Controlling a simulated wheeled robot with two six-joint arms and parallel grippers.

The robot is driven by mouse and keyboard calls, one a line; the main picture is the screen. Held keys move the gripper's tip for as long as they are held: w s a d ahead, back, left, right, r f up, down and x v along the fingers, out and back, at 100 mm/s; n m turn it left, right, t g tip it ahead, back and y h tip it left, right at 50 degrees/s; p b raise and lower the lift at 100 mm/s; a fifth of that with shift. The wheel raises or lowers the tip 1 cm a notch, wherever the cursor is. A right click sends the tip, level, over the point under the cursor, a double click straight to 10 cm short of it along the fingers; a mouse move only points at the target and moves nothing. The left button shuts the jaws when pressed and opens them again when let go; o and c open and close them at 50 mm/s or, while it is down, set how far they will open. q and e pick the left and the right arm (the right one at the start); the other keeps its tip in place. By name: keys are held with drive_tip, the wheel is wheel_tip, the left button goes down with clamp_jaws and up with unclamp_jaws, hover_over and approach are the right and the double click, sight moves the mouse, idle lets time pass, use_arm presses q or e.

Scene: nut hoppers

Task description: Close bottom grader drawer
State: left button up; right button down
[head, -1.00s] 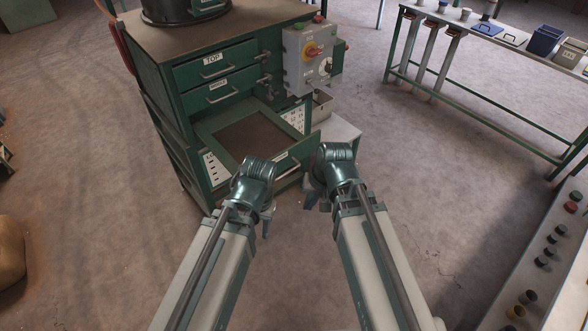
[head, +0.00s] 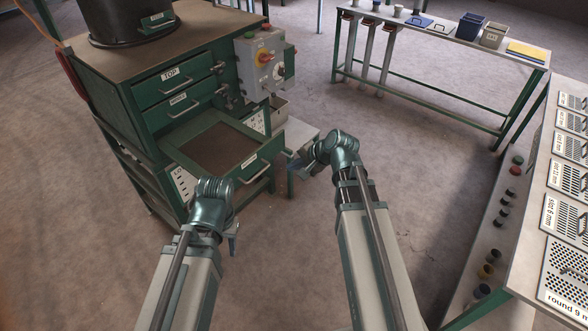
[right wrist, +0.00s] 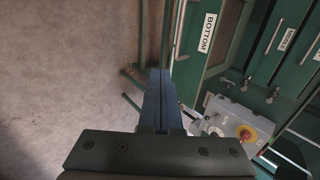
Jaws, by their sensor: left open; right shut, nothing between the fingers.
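The bottom drawer (head: 213,148) of the green grader cabinet is pulled out, with an open tray-like top and dark inside. Its front carries a label and a handle (head: 255,173); the right wrist view shows the BOTTOM label (right wrist: 208,33). My right gripper (head: 294,167) is shut and empty, to the right of the drawer front and near it; I cannot tell if they touch. It also shows in the right wrist view (right wrist: 160,85). My left gripper (head: 233,238) is open and empty, low in front of the drawer, its fingers partly hidden by the wrist.
The TOP drawer (head: 175,85) and MIDDLE drawer (head: 183,110) are shut above. A control box (head: 261,62) juts out on the cabinet's right. A bench with sieve plates (head: 563,215) stands at right; a table with bins (head: 440,35) is behind. The floor between is clear.

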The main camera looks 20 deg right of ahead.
drive_tip(key=w+a+f+b, duration=0.4)
drive_tip(key=w+f, duration=0.1)
drive_tip(key=w, duration=0.1)
drive_tip(key=shift+w+a+f, duration=0.25)
drive_tip(key=shift+a, duration=0.1)
drive_tip(key=w+a, duration=0.7)
drive_tip(key=w, duration=0.2)
drive_tip(key=w+a, duration=0.7)
drive_tip(key=w, duration=0.3)
drive_tip(key=w+a, duration=0.7)
drive_tip(key=w, duration=0.2)
drive_tip(key=shift+w, duration=0.5)
